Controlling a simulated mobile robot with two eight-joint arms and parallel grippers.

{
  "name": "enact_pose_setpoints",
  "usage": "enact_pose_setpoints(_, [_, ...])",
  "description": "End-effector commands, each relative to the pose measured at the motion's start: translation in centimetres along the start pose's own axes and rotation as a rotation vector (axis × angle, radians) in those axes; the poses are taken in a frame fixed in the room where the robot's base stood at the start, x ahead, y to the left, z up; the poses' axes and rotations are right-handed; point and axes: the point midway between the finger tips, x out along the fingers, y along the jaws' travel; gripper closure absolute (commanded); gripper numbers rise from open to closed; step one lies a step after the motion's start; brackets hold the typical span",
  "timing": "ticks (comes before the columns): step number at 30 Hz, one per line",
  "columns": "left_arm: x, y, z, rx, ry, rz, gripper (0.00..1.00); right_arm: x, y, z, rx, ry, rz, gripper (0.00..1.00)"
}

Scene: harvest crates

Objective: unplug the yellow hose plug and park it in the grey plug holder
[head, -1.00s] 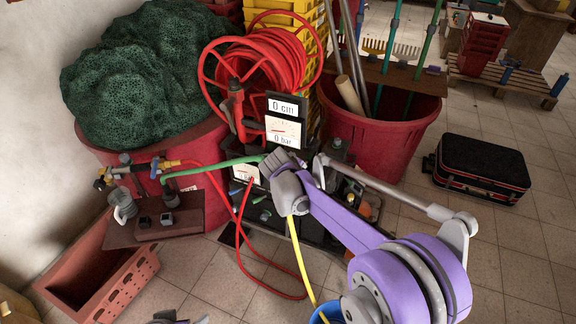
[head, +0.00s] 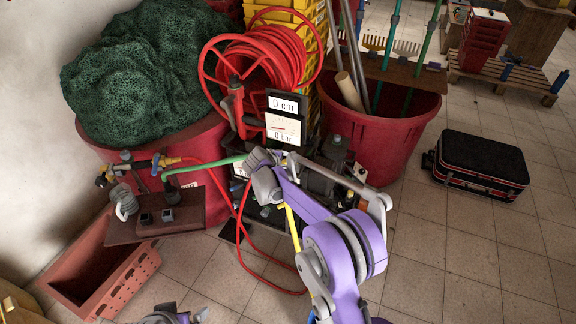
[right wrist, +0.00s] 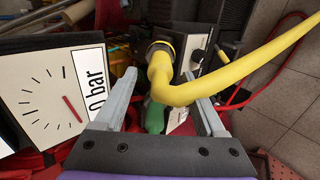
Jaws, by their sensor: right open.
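In the right wrist view, the yellow plug (right wrist: 160,52) sits in a round socket on a dark box, and its thick yellow hose (right wrist: 215,84) bends off to the right. My right gripper (right wrist: 158,80) is open, with a finger on either side of the plug's hose end. I cannot tell whether they touch. In the head view, my right gripper (head: 258,158) is beside the gauge stand and hides the plug; the yellow hose (head: 293,228) hangs below it. My left gripper (head: 166,314) is partly cut off at the bottom edge. I cannot clearly make out the grey plug holder.
The gauge (right wrist: 50,100) stands close left of my right gripper. A green hose (head: 205,165) runs to the brown fittings stand (head: 185,212). A red hose (head: 245,265) loops over the floor.

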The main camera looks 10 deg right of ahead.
Motion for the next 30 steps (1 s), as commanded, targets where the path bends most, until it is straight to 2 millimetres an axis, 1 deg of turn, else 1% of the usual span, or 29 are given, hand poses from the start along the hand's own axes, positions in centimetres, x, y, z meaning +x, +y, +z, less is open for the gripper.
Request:
enact_pose_setpoints(1, [0.2, 0.0, 0.1, 0.000, -0.001, 0.000, 0.00, 0.8, -0.1, 0.1, 0.001, -0.002, 0.000, 0.28])
enact_pose_setpoints(9, [0.8, 0.0, 0.7, 0.000, -0.005, 0.000, 0.00, 4.8, -0.1, 0.1, 0.001, -0.001, -0.001, 0.28])
enact_pose_setpoints(15, [1.2, 0.0, 1.0, 0.000, -0.007, 0.000, 0.00, 6.9, -0.1, 0.1, 0.001, -0.001, -0.001, 0.28])
enact_pose_setpoints(21, [1.4, 0.0, 1.1, 0.000, -0.008, 0.000, 0.00, 7.7, 0.0, 0.1, 0.000, 0.000, 0.000, 0.28])
enact_pose_setpoints(30, [1.3, 0.0, 1.1, 0.000, -0.008, 0.000, 0.00, 7.8, 0.0, 0.0, 0.001, 0.000, 0.000, 0.28])
